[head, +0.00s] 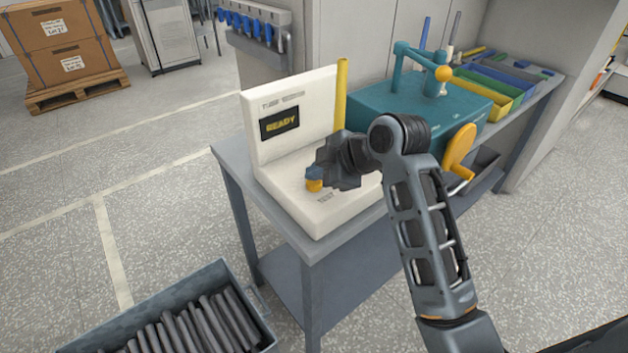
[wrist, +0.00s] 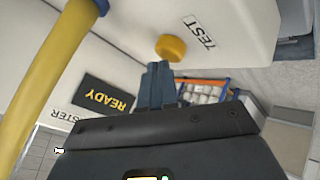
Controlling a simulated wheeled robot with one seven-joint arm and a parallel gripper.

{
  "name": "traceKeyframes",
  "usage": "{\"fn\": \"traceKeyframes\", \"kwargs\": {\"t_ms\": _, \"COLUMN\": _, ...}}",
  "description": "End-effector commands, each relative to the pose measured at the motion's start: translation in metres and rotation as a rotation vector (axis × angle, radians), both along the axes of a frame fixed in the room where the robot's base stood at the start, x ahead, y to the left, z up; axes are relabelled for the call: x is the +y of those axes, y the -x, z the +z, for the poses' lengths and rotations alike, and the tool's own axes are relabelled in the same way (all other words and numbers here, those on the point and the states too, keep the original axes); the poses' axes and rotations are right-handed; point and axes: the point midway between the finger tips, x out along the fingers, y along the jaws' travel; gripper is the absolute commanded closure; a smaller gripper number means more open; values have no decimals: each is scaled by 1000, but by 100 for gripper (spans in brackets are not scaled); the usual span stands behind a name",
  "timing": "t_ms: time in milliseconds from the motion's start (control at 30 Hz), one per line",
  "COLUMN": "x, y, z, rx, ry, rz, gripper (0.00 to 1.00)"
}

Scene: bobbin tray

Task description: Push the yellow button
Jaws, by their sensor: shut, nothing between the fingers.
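The yellow button (head: 314,186) is a round cap on the flat base of the white tester (head: 290,97), beside the word TEST. My gripper (head: 315,173) is shut and empty, and its fingertips cover the top of the button in the head view. In the wrist view the yellow button (wrist: 171,47) shows just past the tips of my shut gripper (wrist: 157,65). I cannot tell whether the tips touch it. The tester's dark display (head: 279,122) reads READY in yellow.
A yellow post (head: 341,95) rises beside the tester. A teal machine (head: 385,103) with an orange handle stands to its right on the grey bench (head: 240,172). A bin (head: 107,335) of dark rods is at the lower left. The floor left of the bench is mostly clear.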

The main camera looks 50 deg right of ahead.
Motion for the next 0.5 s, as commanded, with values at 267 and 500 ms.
{"fn": "traceKeyframes", "kwargs": {"t_ms": 267, "x": 0, "y": 0, "z": -4, "rx": 0, "ry": 0, "rz": 0, "gripper": 100}}
{"fn": "traceKeyframes", "kwargs": {"t_ms": 500, "x": 0, "y": 0, "z": -6, "rx": 1, "ry": 0, "rz": 0, "gripper": 100}}
